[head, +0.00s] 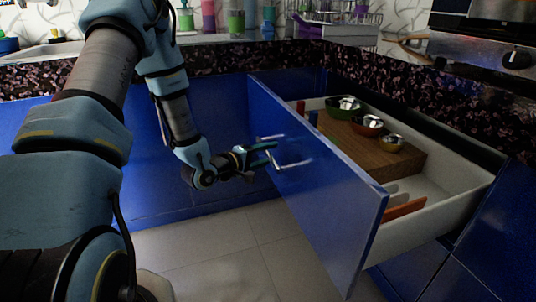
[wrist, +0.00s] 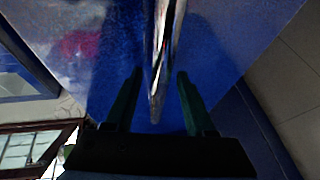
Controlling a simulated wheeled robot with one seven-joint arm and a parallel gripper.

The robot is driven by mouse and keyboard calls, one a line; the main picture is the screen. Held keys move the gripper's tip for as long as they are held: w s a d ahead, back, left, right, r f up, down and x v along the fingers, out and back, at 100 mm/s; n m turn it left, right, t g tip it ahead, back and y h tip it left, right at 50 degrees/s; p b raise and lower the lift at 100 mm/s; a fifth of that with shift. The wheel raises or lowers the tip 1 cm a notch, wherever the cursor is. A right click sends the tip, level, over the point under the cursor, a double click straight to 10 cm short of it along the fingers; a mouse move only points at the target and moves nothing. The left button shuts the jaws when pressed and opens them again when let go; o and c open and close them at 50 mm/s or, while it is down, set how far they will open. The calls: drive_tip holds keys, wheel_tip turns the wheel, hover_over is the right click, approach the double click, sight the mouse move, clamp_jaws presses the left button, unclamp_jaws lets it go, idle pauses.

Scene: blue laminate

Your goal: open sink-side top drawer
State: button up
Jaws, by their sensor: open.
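The top drawer with a blue front (head: 315,180) is pulled well out of the cabinet, so its white inside shows. Its metal bar handle (head: 292,164) is on the outer face of the front. My gripper (head: 268,153) is at the handle, at the left side of the front. In the wrist view the shiny handle (wrist: 160,60) runs between the two dark fingers of my gripper (wrist: 158,100), with gaps on both sides. The fingers are open.
The drawer holds a wooden block (head: 375,150) with several small bowls and an orange item (head: 403,209). The sink (head: 45,50) is at the far left. A dish rack (head: 335,25) stands on the counter behind. Tiled floor (head: 225,250) is clear left of the drawer.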

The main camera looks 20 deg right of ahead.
drive_tip(key=p+v, duration=0.1)
drive_tip(key=v, duration=1)
